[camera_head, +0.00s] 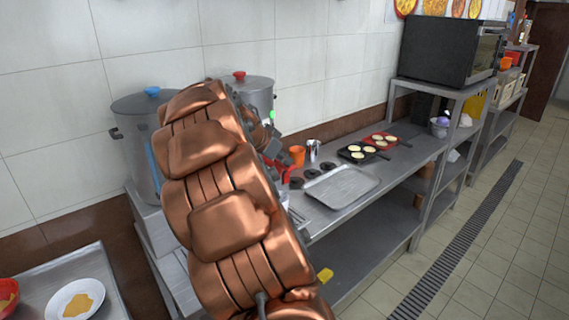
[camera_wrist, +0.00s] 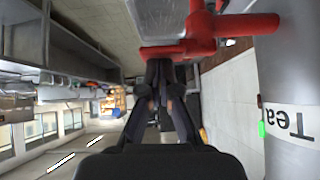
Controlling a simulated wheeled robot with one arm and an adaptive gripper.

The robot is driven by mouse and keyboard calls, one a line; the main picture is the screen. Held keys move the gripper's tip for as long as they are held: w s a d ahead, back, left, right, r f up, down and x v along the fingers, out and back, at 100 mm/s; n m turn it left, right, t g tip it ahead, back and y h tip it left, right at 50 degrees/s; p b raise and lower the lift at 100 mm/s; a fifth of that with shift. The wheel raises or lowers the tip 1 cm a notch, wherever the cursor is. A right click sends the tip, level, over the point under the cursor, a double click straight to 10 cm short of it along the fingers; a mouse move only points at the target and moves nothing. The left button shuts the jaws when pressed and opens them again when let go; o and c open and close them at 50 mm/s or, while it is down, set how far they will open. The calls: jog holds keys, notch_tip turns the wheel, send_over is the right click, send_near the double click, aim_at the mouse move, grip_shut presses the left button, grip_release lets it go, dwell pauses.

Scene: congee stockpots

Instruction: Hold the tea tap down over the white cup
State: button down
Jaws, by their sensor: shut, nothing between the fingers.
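The red tap (camera_wrist: 228,30) sticks out from the steel stockpot (camera_wrist: 290,60) labelled "Tea" in the wrist view, where the label appears upside down. In the head view, the red tap (camera_head: 279,167) shows just past my arm, below the pot with the red lid knob (camera_head: 254,90). My gripper (camera_wrist: 162,72) is shut and empty, its fingertips right at the red tap's handle bar; I cannot tell whether they touch it. In the head view my arm covers most of my gripper and the area under the tap. I cannot make out the white cup in either view.
A second stockpot (camera_head: 135,115) with a blue knob stands left of my arm. An orange cup (camera_head: 297,155), a steel jug (camera_head: 313,150), a metal tray (camera_head: 341,187) and pans with round food (camera_head: 364,153) occupy the counter at right. A plate (camera_head: 62,298) lies front left.

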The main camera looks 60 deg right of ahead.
aim_at(287, 169)
jog(key=f+b, duration=0.1)
jog(key=b, duration=0.2)
jog(key=shift+s+f+t+b, duration=0.15)
jog(key=shift+s+t+b, duration=0.05)
jog(key=shift+t+b, duration=0.1)
jog(key=f+m+t+b, duration=0.1)
jog(key=b, duration=0.4)
jog(key=t+h+b, duration=0.1)
jog(key=b, duration=0.5)
jog(key=shift+s+a+f+m+t, duration=0.1)
jog(key=shift+s+f+m+t, duration=0.2)
jog(key=shift+f+m, duration=0.1)
jog(key=shift+r, duration=0.4)
dwell(2.7)
jog(key=shift+r, duration=0.75)
jog(key=shift+r, duration=0.5)
jog(key=a+r, duration=0.7)
jog(key=r, duration=0.3)
jog(key=shift+a, duration=0.2)
